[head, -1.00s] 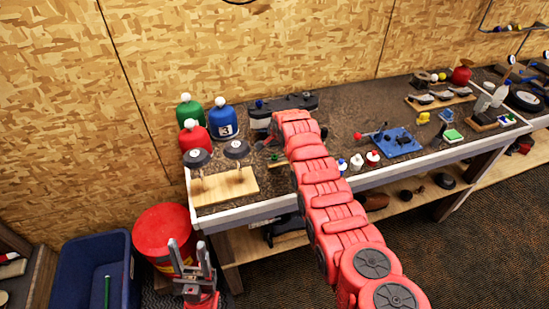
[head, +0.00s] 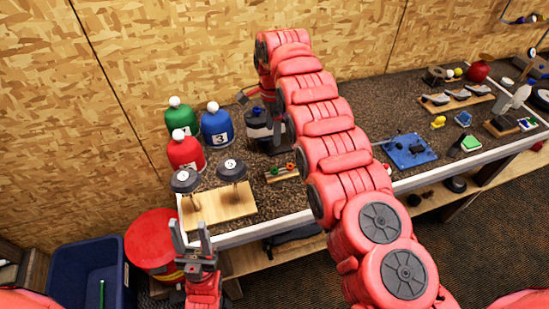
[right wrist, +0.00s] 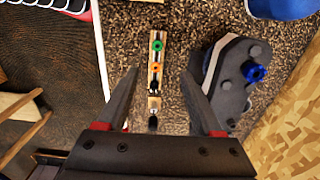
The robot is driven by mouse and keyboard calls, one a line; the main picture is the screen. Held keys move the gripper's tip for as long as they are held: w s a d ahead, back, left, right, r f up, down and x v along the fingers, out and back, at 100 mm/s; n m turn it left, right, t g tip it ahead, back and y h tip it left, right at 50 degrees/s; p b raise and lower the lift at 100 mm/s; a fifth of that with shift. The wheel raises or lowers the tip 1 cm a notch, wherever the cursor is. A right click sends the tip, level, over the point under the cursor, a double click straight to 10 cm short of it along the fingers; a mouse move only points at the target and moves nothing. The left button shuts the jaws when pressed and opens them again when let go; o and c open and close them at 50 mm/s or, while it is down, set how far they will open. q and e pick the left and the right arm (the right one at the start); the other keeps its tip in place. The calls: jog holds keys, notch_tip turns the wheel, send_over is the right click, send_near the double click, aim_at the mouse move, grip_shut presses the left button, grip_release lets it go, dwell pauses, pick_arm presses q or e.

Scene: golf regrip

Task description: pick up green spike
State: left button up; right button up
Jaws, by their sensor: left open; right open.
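The green spike shows as a small green ring-shaped head (right wrist: 157,45) in a narrow wooden holder (right wrist: 154,75) in the right wrist view. An orange one (right wrist: 155,67) sits beside it in the same holder. My left gripper (head: 190,230) is open and empty at the bench's front left corner.
A dark device with a blue knob (right wrist: 254,72) stands close to the right finger in the wrist view. Red, green and blue bottles (head: 216,126) and a wooden board (head: 217,206) with two dark-topped stands are left of the holder. A blue plate (head: 409,150) lies to the right.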

jog(key=b, duration=1.1)
send_over(275, 171)
jog(key=f, duration=1)
jog(key=shift+w+a, duration=0.15)
jog(key=shift+a, duration=0.1)
jog(key=shift+f+p, duration=0.45)
jog(key=shift+p, duration=0.6)
jog(key=shift+f, duration=0.25)
jog(key=shift+s+d+f+p, duration=0.1)
jog(key=shift+s+f+p, duration=0.1)
jog(key=shift+f+p, duration=0.4)
notch_tip(275, 171, down, 3)
jog(key=shift+s+d+p, duration=0.1)
jog(key=shift+p, duration=0.65)
jog(key=shift+f, duration=0.6)
grip_shut()
